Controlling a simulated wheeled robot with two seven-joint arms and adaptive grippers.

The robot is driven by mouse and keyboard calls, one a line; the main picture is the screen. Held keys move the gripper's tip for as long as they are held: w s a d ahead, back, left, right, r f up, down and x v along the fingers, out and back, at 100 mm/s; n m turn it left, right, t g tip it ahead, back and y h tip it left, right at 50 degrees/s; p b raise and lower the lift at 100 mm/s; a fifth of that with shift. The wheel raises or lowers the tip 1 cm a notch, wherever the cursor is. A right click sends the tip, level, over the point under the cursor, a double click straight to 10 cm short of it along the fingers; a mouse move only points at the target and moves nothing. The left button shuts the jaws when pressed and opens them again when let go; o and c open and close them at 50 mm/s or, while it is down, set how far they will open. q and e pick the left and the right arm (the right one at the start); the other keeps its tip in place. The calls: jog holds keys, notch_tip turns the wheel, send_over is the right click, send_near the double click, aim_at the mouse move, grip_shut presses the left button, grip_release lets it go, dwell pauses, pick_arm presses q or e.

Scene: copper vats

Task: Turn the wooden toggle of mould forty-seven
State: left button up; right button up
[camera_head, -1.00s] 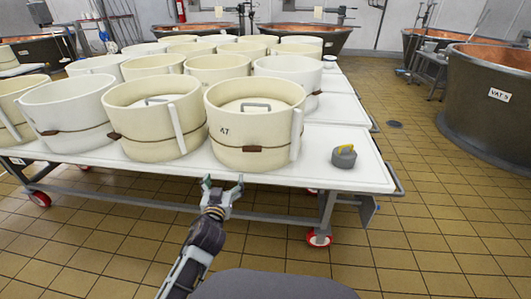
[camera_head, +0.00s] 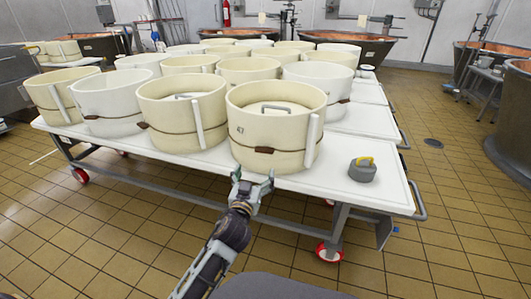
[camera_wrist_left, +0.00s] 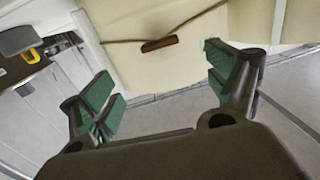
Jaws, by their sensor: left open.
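Mould forty-seven (camera_head: 290,110) is a cream tub marked 47 at the front of the white table, with a cord around it. Its brown wooden toggle (camera_head: 264,150) lies nearly level on the cord at the front. In the left wrist view the toggle (camera_wrist_left: 159,43) shows tilted, beyond the fingers. My left gripper (camera_head: 252,182) is open and empty, in front of the table edge and a little below the toggle, apart from it. The open green-padded fingers (camera_wrist_left: 160,88) also show in the left wrist view. My right gripper is not in view.
A grey weight with a yellow handle (camera_head: 362,169) stands on the table (camera_head: 330,192) to the right of the mould. Another cream mould (camera_head: 182,108) stands close on the left. Floor space in front is clear.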

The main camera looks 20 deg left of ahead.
pick_arm(q)
jog(key=shift+w, duration=0.15)
jog(key=b, duration=0.1)
send_near(264, 152)
jog(key=shift+w+a+b, duration=0.15)
jog(key=shift+w+b, duration=0.3)
jog(key=shift+w, duration=1.3)
jog(key=shift+w+a+b, duration=0.15)
jog(key=shift+w+b, duration=0.25)
jog(key=shift+w, duration=1.3)
jog(key=shift+w+a+b, duration=0.15)
jog(key=shift+w+b, duration=0.3)
jog(key=shift+w, duration=1.3)
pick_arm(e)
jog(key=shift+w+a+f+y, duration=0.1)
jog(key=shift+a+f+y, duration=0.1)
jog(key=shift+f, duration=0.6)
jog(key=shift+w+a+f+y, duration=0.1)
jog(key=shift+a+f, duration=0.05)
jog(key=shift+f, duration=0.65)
pick_arm(q)
jog(key=c, duration=1)
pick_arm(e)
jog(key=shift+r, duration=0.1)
